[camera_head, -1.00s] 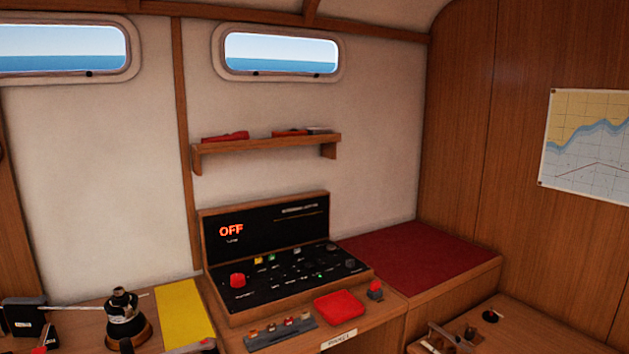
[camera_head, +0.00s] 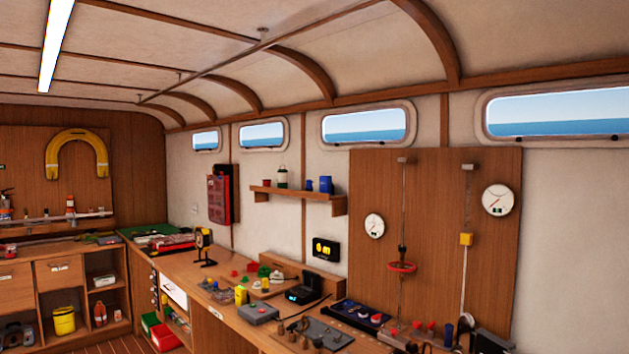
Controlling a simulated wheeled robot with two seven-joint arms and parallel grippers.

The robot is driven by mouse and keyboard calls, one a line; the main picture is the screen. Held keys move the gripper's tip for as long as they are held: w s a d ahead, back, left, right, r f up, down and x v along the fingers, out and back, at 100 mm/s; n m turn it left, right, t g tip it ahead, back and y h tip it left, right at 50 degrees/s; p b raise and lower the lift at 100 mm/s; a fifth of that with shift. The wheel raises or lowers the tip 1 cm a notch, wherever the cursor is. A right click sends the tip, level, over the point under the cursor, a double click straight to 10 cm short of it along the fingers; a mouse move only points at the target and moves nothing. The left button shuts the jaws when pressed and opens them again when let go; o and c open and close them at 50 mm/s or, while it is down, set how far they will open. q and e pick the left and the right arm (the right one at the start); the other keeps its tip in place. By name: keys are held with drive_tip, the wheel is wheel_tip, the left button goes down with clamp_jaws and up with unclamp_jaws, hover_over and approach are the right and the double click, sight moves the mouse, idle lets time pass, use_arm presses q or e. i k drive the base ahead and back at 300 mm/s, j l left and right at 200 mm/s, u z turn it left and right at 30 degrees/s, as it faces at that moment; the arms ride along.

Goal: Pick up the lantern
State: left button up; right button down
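I cannot tell for sure which thing is the lantern. A small upright item with a pale body and dark top (camera_head: 282,177) stands on the wall shelf and may be a lantern. A yellow and black item on a dark stand (camera_head: 204,241) is on the long counter and also looks lamp-like. Both are small and far off. Neither of my grippers is in view.
The long wooden counter (camera_head: 222,268) runs along the right wall, crowded with tools and small parts. The wall shelf (camera_head: 297,195) also holds red and blue containers. Red and green bins (camera_head: 163,337) sit low beneath the counter. Open floor shows at the bottom left.

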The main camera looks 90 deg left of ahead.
sight(282, 183)
drive_tip(key=u, duration=3)
drive_tip(key=i+j, duration=0.25)
drive_tip(key=j, duration=0.2)
drive_tip(key=i+j+z, duration=0.4)
drive_tip(key=j, duration=0.5)
drive_tip(key=i+j+z, duration=0.25)
drive_tip(key=j+z, duration=0.15)
drive_tip(key=j, duration=0.55)
drive_tip(key=i+j+z, duration=0.1)
drive_tip(key=j+z, duration=0.25)
drive_tip(key=j, duration=0.65)
drive_tip(key=j+z, duration=0.4)
drive_tip(key=j, duration=0.7)
drive_tip(key=j+z, duration=0.15)
drive_tip(key=j, duration=0.45)
drive_tip(key=j+z, duration=0.15)
drive_tip(key=j, duration=0.45)
drive_tip(key=k+j+z, duration=0.15)
drive_tip(key=j, duration=0.45)
drive_tip(key=j+z, duration=0.15)
drive_tip(key=j, duration=0.45)
